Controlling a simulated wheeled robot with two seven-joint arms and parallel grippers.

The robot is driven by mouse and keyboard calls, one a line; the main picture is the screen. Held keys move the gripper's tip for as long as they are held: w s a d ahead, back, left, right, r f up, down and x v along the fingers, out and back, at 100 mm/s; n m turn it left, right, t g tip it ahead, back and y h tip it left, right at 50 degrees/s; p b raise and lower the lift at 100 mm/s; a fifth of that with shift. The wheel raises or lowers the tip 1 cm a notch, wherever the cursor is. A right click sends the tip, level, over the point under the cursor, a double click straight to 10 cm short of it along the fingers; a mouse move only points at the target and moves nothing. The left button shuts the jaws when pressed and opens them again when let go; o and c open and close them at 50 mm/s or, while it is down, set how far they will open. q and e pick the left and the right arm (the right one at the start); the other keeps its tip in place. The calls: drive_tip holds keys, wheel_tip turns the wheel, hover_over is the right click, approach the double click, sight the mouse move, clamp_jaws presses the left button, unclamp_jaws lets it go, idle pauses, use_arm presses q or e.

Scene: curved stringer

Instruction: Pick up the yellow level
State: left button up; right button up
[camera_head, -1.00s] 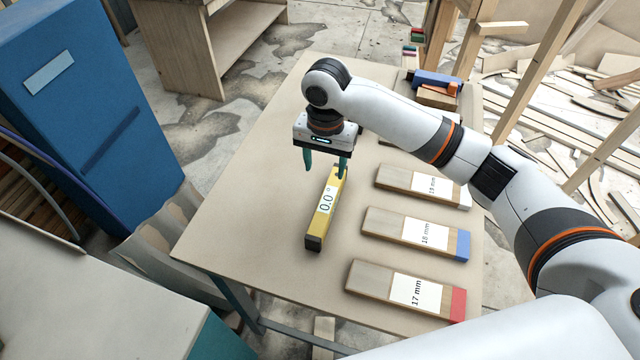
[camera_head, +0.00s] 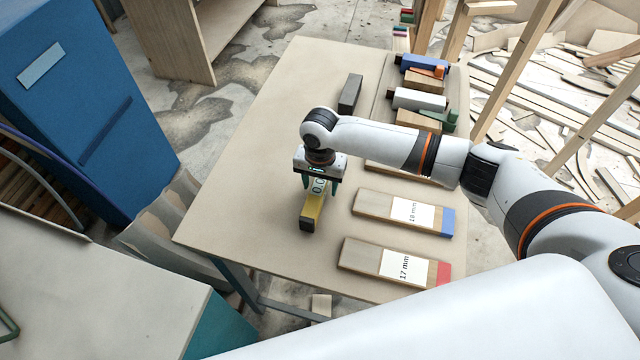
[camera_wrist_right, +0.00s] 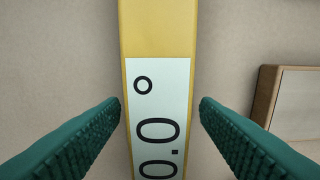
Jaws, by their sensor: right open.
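The yellow level (camera_head: 312,208) lies on the table, with its dark end toward the front edge. In the head view my right gripper (camera_head: 319,186) is over its middle and hides part of it and its white label. In the right wrist view the level (camera_wrist_right: 158,30) runs between the two green fingers of my right gripper (camera_wrist_right: 160,108), its "0.0°" label (camera_wrist_right: 158,90) facing up. The fingers are open, one on each side, with a visible gap to the level on both sides. My left gripper is not in view.
To the right on the table (camera_head: 235,200) lie wooden boards marked 18 mm (camera_head: 375,203) and 17 mm (camera_head: 360,254). A dark grey block (camera_head: 350,93) lies behind the arm. Clamp-like tools (camera_head: 420,98) and wood blocks are at the back right. The table's left side is clear.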

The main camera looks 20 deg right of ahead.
drive_tip(key=c, duration=1.2)
